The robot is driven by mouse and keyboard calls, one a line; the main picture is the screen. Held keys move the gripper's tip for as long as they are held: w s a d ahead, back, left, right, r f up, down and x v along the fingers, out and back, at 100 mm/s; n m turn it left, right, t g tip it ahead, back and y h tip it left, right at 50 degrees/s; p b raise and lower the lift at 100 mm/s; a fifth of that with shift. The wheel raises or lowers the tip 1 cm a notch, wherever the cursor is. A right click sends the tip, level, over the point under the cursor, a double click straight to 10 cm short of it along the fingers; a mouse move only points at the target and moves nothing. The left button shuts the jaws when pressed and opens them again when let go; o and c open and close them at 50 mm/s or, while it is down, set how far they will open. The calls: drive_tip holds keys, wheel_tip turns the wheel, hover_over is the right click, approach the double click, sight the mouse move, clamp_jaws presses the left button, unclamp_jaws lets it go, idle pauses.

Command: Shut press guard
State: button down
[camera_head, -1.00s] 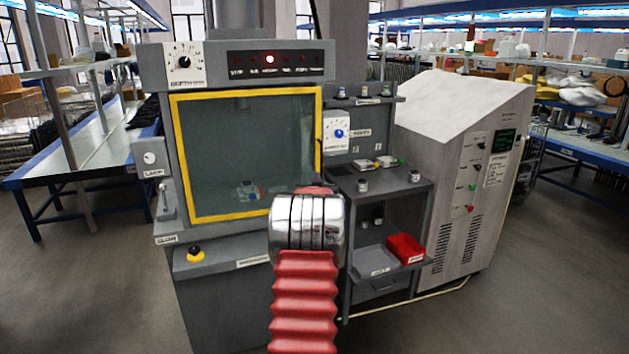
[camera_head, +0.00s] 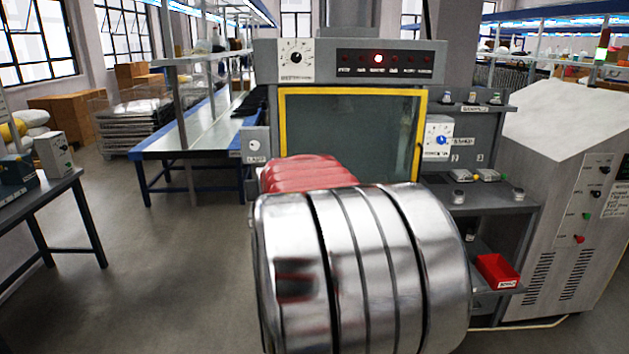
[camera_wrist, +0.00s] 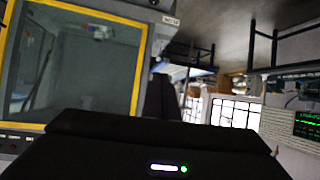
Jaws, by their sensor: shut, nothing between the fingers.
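The press guard (camera_head: 345,125) is a clear panel in a yellow frame across the front of the grey press (camera_head: 262,75). My arm hides its lower part in the head view. In the wrist view, which is upside down, the guard (camera_wrist: 78,72) fills the left side. My gripper (camera_wrist: 162,80) shows there as a black housing with a small light and dark, shut fingers. The fingers point beside the yellow frame, apart from it in the picture; contact cannot be told. In the head view my gripper is hidden behind my arm.
A red light is lit on the press's top panel (camera_head: 385,60). A shelf unit with a red bin (camera_head: 497,270) and a white cabinet (camera_head: 570,150) stand right. A blue-legged workbench (camera_head: 190,135) and a dark table (camera_head: 40,205) stand left, with open floor between them.

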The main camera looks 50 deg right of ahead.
drive_tip(key=s+a+f+n+y, duration=0.1)
drive_tip(key=s+a+n+y, duration=0.15)
drive_tip(key=a, duration=0.95)
drive_tip(key=s+a+f+n+y, duration=0.1)
drive_tip(key=s+a+y, duration=0.15)
drive_tip(key=a, duration=1.05)
drive_tip(key=s+a+f+n+g+y, duration=0.1)
drive_tip(key=s+a+f+n+g, duration=0.1)
drive_tip(key=s+a, duration=0.7)
drive_tip(key=s+a+f+n+g+y, duration=0.1)
drive_tip(key=s+a+f+n+y, duration=0.1)
drive_tip(key=s+a+f, duration=0.3)
drive_tip(key=s+a, duration=0.4)
drive_tip(key=shift+a+f+g, duration=0.2)
drive_tip(key=shift+g, duration=0.2)
drive_tip(key=shift+s+n, duration=0.1)
drive_tip(key=shift+n, duration=0.15)
